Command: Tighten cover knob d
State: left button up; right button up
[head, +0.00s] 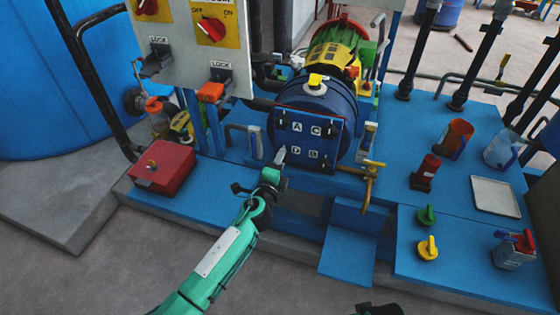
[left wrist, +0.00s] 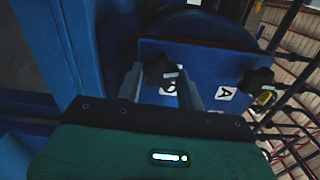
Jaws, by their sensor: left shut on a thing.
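The blue autoclave cover (head: 306,140) carries the labels A, C, D and B and dark knobs near its corners. My left gripper (head: 281,157) is at the lower left corner, beside the D label, where it hides the knob in the head view. In the left wrist view, cover knob d (left wrist: 158,70) is a black lobed knob between the two grey fingers of my left gripper (left wrist: 163,85), which is shut on it. The label beside it is partly hidden. A dark part at the bottom edge of the head view seems to be my right gripper (head: 378,309); its fingers cannot be made out.
Another black knob (left wrist: 256,80) is beside the A label in the left wrist view. A brass tap (head: 370,175) is right of the cover. A red box (head: 162,167) is at the left. The grey switch panel (head: 190,50) stands above left. A blue sloped plate (head: 350,240) is below.

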pick_arm(q)
jog(key=shift+f+m, duration=0.1)
jog(key=shift+m, duration=1.4)
pick_arm(e)
jog(key=shift+s+f, duration=0.35)
jog(key=shift+f, duration=0.25)
pick_arm(q)
jog(key=o, duration=1)
pick_arm(e)
jog(key=shift+w+r, duration=0.1)
pick_arm(q)
jog(key=shift+p+v, duration=0.3)
jog(key=shift+v, duration=6.65)
pick_arm(e)
jog(key=shift+f, duration=0.25)
